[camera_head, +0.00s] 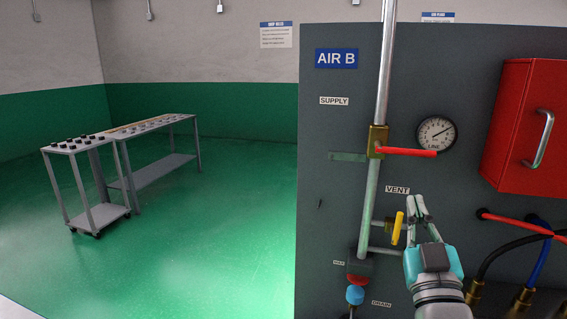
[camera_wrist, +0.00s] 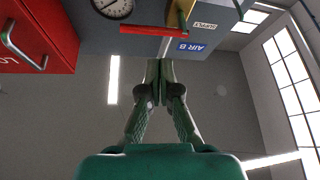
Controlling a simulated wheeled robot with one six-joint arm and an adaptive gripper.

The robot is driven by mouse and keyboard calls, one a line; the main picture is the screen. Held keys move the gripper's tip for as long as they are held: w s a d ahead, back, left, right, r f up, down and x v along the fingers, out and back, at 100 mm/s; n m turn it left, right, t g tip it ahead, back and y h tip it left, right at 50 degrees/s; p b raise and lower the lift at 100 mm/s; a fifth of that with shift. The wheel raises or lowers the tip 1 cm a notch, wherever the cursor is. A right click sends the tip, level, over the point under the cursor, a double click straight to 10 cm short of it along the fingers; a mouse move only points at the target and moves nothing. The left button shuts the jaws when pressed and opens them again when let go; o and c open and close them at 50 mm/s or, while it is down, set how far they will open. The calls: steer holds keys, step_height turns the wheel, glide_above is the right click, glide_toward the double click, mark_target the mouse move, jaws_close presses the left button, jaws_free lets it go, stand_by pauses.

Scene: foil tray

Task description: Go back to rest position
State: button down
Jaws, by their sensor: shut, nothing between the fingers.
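My gripper (camera_head: 417,207) is in front of the grey panel in the head view, with its fingers pointing up, just right of the yellow vent handle (camera_head: 397,228). Whether it touches the handle cannot be told. In the wrist view my gripper (camera_wrist: 160,62) shows its fingers together with nothing between them. The red supply handle (camera_head: 408,152) sticks out to the right from the brass valve (camera_head: 377,140), above the gripper. The red handle also shows at the top of the wrist view (camera_wrist: 150,30).
A gauge (camera_head: 436,133) and a red box (camera_head: 530,128) with a metal handle are on the panel. Hoses (camera_head: 530,235) hang at lower right. A blue knob (camera_head: 355,294) is at the pipe's foot. Grey tables (camera_head: 155,165) stand at left on open green floor.

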steer(key=s+a+f+g+y, duration=0.1)
steer(key=s+f, duration=0.4)
steer(key=f, duration=0.5)
steer(key=s+a+f+g+y, duration=0.15)
steer(key=s+f, duration=0.35)
steer(key=f, duration=0.5)
steer(key=s+a+f+g, duration=0.15)
steer(key=s+f, duration=0.35)
steer(key=f, duration=0.5)
steer(key=s+f+g, duration=0.2)
steer(key=s+f, duration=0.2)
steer(key=s, duration=0.9)
steer(key=s+a+f+m+g+y, duration=0.1)
steer(key=s+f, duration=0.4)
steer(key=s, duration=0.8)
steer(key=shift+s+a+g, duration=0.2)
steer(key=shift+s+g, duration=0.15)
steer(key=shift+g, duration=0.25)
steer(key=shift+w, duration=0.1)
